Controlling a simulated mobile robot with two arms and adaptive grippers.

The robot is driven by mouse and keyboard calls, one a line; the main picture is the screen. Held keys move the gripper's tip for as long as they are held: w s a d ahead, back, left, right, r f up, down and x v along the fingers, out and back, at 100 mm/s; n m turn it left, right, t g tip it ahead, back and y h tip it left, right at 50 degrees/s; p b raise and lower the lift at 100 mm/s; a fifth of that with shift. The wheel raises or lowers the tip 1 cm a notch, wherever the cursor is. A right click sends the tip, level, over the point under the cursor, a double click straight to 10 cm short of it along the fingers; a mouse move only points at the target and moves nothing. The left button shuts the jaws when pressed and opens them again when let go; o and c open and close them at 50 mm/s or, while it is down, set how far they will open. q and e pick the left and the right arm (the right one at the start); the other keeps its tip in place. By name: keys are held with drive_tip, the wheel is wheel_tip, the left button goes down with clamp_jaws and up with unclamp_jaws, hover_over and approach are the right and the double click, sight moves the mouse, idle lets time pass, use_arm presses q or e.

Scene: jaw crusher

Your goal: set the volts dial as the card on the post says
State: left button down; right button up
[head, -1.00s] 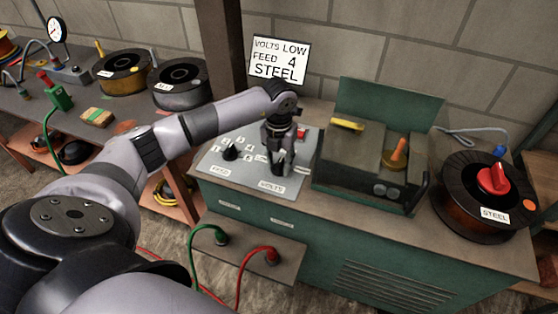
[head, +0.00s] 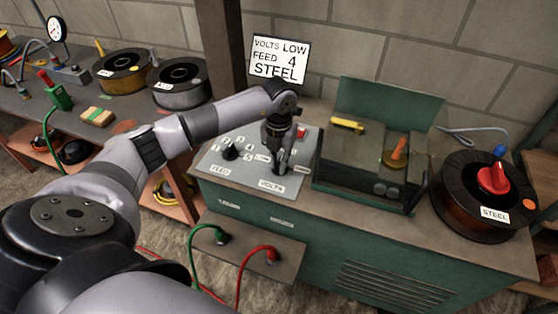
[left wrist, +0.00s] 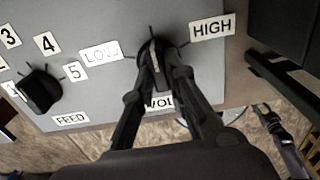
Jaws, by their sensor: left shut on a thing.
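The card (head: 280,60) on the post reads "VOLTS LOW, FEED 4, STEEL". My left gripper (head: 279,168) is over the right part of the grey control panel (head: 208,166). In the left wrist view its fingers are shut on the volts dial (left wrist: 152,47), between the LOW label (left wrist: 101,53) and the HIGH label (left wrist: 212,28). The dial's light mark appears to point up, between those labels. The fingers hide most of the dial and part of the VOLTS label.
The black feed dial (head: 231,152) is left on the panel, beside its numbers. An open green wire feeder (head: 340,165) stands close on the right. A STEEL spool (head: 455,220) is further right. Green and red cables (head: 272,256) plug in below. Other spools stand at the left.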

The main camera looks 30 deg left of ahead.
use_arm(q)
drive_tip(key=shift+n, duration=0.4)
drive_tip(key=n, duration=0.3)
drive_tip(key=shift+r+p, duration=0.1)
drive_tip(key=shift+p, duration=0.2)
drive_tip(key=n, duration=0.3)
drive_tip(key=shift+w+d+n+p, duration=0.1)
drive_tip(key=shift+d+n+p, duration=0.05)
drive_tip(key=shift+n+p, duration=0.2)
drive_tip(key=n+p, duration=0.1)
drive_tip(key=n, duration=0.5)
drive_tip(key=shift+w+n+p, duration=0.15)
drive_tip(key=shift+n+p, duration=0.1)
drive_tip(key=shift+p, duration=0.15)
drive_tip(key=c, duration=1.6)
unclamp_jaws()
